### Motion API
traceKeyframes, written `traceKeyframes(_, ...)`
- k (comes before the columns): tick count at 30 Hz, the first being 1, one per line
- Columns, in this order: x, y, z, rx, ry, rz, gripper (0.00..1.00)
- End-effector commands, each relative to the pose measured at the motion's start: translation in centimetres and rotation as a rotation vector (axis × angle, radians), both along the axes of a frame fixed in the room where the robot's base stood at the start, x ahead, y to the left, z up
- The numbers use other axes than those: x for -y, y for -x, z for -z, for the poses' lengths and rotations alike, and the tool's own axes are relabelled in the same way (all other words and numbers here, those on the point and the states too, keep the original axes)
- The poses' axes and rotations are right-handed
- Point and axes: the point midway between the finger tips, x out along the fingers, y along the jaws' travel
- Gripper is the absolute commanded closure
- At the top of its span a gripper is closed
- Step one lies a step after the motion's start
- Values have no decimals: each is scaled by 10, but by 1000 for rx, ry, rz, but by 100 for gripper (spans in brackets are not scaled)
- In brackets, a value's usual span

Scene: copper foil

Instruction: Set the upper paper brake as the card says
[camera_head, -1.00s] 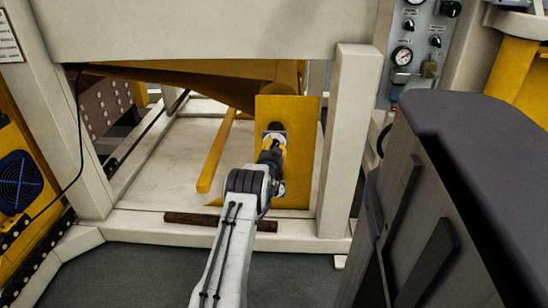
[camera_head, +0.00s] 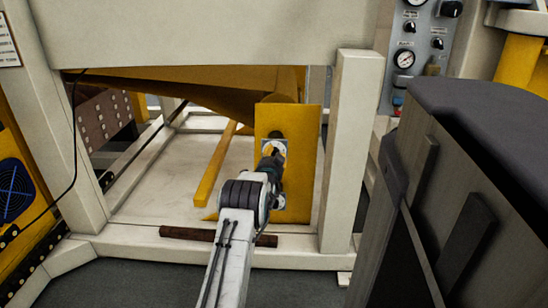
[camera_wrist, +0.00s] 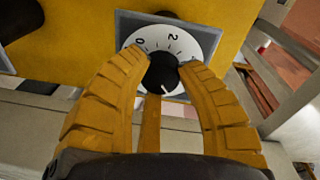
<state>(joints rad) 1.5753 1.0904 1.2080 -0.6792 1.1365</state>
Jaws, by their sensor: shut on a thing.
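In the wrist view a white round dial (camera_wrist: 206,42) with 0 and 2 readable sits on a grey square plate. A black knob (camera_wrist: 160,73) with a white pointer line is at its middle; the line points toward the bottom of the picture. My gripper (camera_wrist: 163,70) has its yellow ribbed fingers shut on the knob, which hides part of the scale. In the head view the dial (camera_head: 281,148) is the upper one on a yellow panel (camera_head: 305,165), partly behind my gripper (camera_head: 272,160). A lower plate (camera_head: 281,201) shows below it.
A white sheet with text (camera_head: 8,47) hangs at the far left, too small to read. A cream post (camera_head: 350,150) stands right of the panel. A dark-topped cabinet (camera_head: 490,120) fills the right side. A brown bar (camera_head: 185,234) lies on the lower frame.

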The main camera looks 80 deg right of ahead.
Motion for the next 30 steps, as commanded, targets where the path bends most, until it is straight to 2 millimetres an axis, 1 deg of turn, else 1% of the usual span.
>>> traceKeyframes(1,0,-5,-2,-1,5,-7,98)
traceKeyframes(4,1,-5,-2,-1,5,-7,98)
traceKeyframes(5,1,-5,-2,-1,6,-7,63)
traceKeyframes(13,0,-3,-1,-1,4,-4,39)
traceKeyframes(23,-1,-1,-1,-1,1,-2,39)
traceKeyframes(26,-4,-1,-1,-1,3,-1,39)
traceKeyframes(30,-14,-1,-2,-1,1,-2,39)
